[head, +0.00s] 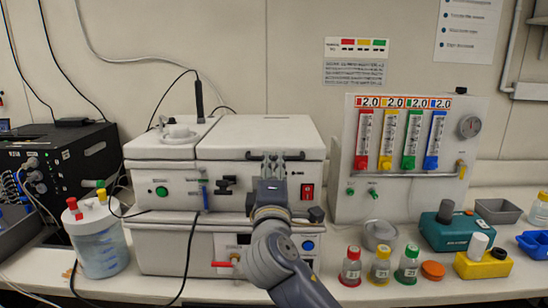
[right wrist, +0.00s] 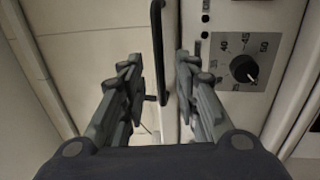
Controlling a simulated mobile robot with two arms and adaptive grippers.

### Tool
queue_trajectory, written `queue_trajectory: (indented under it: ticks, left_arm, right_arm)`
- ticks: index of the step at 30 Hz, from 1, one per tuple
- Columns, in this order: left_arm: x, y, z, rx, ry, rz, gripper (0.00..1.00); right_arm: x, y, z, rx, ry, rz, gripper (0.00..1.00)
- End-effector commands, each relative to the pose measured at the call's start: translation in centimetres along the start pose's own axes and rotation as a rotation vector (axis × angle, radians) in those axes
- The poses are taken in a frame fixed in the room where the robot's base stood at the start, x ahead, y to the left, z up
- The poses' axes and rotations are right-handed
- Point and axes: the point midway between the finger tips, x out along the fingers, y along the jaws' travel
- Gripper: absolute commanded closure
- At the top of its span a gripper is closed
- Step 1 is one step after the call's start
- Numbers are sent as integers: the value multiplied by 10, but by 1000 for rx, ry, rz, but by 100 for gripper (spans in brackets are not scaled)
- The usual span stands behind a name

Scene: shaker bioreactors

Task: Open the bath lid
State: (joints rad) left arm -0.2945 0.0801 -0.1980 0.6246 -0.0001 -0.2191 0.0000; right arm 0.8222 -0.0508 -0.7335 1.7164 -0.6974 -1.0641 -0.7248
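The white bath (head: 180,185) stands on the bench, and its lid (head: 262,131) looks shut. A thin black handle (head: 302,156) runs along the lid's front edge; it also shows as a dark bar in the right wrist view (right wrist: 159,50). My right gripper (head: 273,160) is in front of the handle's middle. In the right wrist view its two fingers (right wrist: 160,75) are spread, with the bar between them and no clear contact. The gripper hides part of the bath front. My left gripper is not in view.
A dial (right wrist: 244,69) lies right of the fingers in the wrist view. A flowmeter panel (head: 350,150) stands to the right. Small bottles (head: 380,266) stand at the bench front. A clear vessel (head: 99,245) and black box (head: 75,165) are left. A black cable hangs across the bath front.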

Motion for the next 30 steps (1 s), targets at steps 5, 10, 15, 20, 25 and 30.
queue_trajectory:
  ticks: [5,10,15,20,25,30]
  left_arm:
    - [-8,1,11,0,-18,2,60]
    - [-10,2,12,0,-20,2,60]
    - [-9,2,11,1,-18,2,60]
    - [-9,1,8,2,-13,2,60]
    - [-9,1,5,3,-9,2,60]
    - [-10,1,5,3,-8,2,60]
  right_arm:
    - [22,2,0,0,-1,0,71]
    - [31,0,0,1,0,0,71]
    - [33,0,0,2,1,0,71]
    - [33,0,0,2,1,0,73]
    - [33,0,0,2,1,0,100]
    - [33,0,0,2,1,-1,100]
